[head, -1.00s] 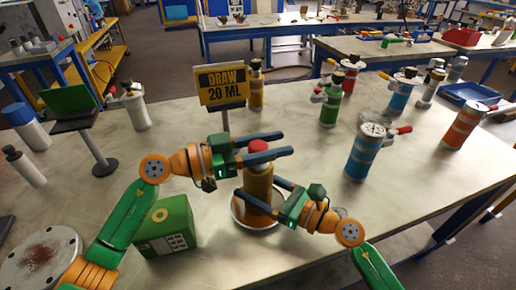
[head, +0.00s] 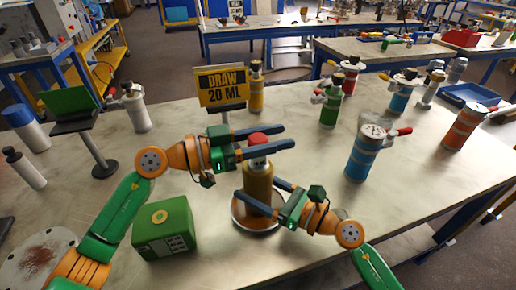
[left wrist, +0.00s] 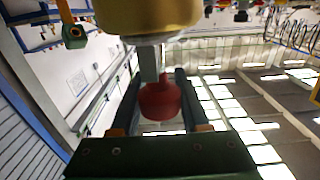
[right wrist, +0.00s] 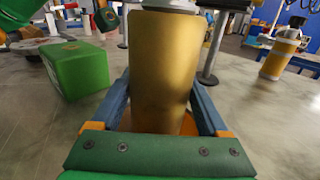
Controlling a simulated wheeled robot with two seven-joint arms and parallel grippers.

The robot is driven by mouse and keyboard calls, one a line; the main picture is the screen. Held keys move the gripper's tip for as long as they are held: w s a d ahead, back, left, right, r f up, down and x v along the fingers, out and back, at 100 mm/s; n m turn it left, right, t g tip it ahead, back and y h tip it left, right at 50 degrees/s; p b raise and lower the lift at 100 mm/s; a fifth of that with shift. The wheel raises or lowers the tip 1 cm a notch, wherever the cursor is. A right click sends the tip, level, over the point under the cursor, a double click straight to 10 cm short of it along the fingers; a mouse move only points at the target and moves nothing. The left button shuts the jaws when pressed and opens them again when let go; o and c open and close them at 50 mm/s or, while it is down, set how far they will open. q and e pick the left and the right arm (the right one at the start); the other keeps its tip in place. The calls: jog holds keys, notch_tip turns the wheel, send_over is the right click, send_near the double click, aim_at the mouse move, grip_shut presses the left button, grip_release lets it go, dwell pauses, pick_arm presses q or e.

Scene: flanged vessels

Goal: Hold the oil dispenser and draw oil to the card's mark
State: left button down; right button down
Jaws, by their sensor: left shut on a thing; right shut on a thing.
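The oil dispenser, a gold cylinder (head: 260,186) with a red knob (head: 257,138), stands upright on a round dish (head: 238,218). My right gripper (head: 256,187) is shut on its body, which fills the right wrist view (right wrist: 165,75) between the fingers. My left gripper (head: 289,138) is shut on the knob. In the left wrist view the red knob (left wrist: 160,100) is between the fingers, and a pale stem (left wrist: 150,62) shows between it and the gold body. The yellow card (head: 222,88) reads "DRAW 20 ML". No scale is readable on the dispenser.
A green box (head: 165,228) stands left of the dispenser. A blue banded vessel (head: 365,155) stands to the right, an orange one (head: 465,128) further right. A green panel on a stand (head: 72,102) and white bottles are at left. The front right tabletop is clear.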

aim_at(244, 169)
pick_arm(q)
jog(key=shift+c, duration=1.9)
grip_release()
jog(key=shift+a, duration=0.1)
jog(key=shift+v, duration=2.9)
